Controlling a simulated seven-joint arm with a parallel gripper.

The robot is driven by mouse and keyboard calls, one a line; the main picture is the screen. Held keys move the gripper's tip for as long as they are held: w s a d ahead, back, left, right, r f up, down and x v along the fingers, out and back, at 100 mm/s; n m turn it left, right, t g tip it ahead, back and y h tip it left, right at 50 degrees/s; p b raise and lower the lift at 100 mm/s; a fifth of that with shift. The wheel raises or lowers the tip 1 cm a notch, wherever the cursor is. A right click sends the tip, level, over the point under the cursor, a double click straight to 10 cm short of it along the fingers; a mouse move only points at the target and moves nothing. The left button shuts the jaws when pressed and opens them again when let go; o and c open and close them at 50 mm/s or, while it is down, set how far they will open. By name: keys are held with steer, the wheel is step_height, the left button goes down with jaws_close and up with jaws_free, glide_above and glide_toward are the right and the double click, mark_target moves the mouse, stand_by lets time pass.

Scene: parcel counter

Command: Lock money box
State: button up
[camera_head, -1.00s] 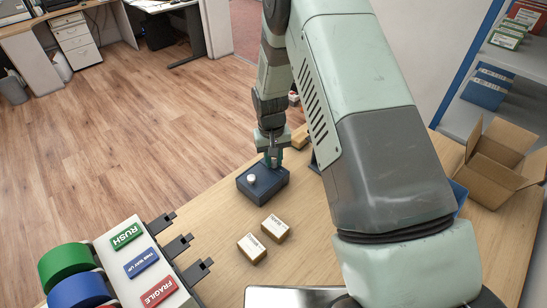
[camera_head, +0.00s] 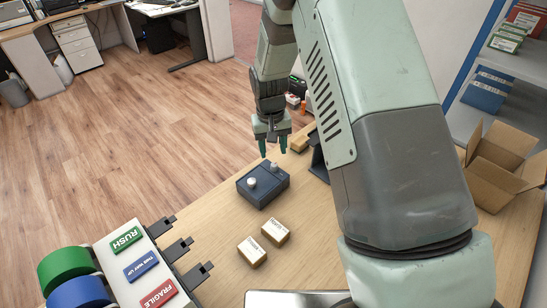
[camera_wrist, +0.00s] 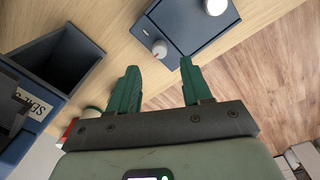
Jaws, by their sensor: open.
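The money box (camera_head: 263,188) is a dark blue box on the wooden counter near its left edge. In the head view it shows a white knob (camera_head: 252,182) and a second knob (camera_head: 274,167) closer to my gripper. My gripper (camera_head: 272,151) is open and empty, above and just beyond the box.
Two small cartons (camera_head: 252,251) lie in front of the box. A dark open-topped bin with a label (camera_wrist: 62,58) stands beside it. Stamps and tape rolls (camera_head: 140,265) are at lower left. An open cardboard box (camera_head: 500,165) sits at right.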

step_height(320, 180, up, 5)
stand_by(0.6)
step_height(320, 180, up, 11)
steer(key=t, duration=0.1)
glide_above(272, 164)
steer(key=s+d, duration=0.3)
steer(key=s+d+r+m+t, duration=0.1)
steer(key=s+d+r, duration=0.3)
steer(key=s+r, duration=0.45)
steer(key=s+d+r+t, duration=0.1)
steer(key=s+r, duration=0.3)
steer(key=s, duration=0.4)
steer(key=s+d+r+m+t, duration=0.1)
steer(key=s+d+r, duration=0.3)
steer(key=s, duration=0.5)
steer(key=shift+s+d+t, duration=0.2)
steer(key=shift+d+t, duration=0.05)
steer(key=shift+t, duration=0.45)
steer(key=shift+r, duration=0.1)
